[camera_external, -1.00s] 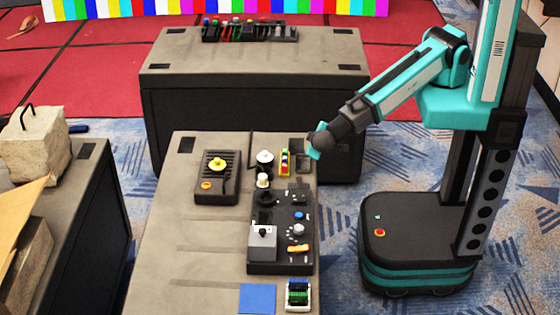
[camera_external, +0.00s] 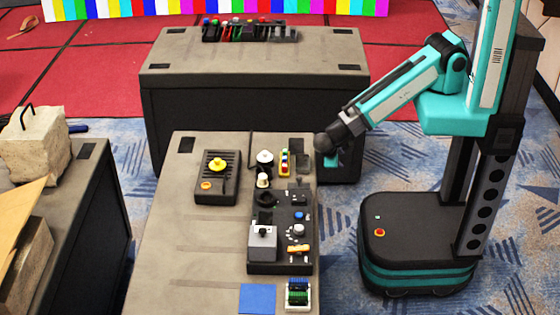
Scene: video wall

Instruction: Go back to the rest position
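My gripper (camera_external: 331,159) is at the end of my teal and white arm, which reaches left and down from my column. It hangs just beyond the right edge of the near table (camera_external: 190,253), close to the small block with coloured parts (camera_external: 285,162). It looks small and dark here, and its fingers are too small to tell open from shut. I see nothing clearly held in it.
The near table carries a black control panel (camera_external: 293,262), a box with a yellow knob (camera_external: 217,165), a blue square (camera_external: 257,299) and a small tray (camera_external: 299,293). A far table (camera_external: 220,72) stands behind. A stone block (camera_external: 35,145) sits at left.

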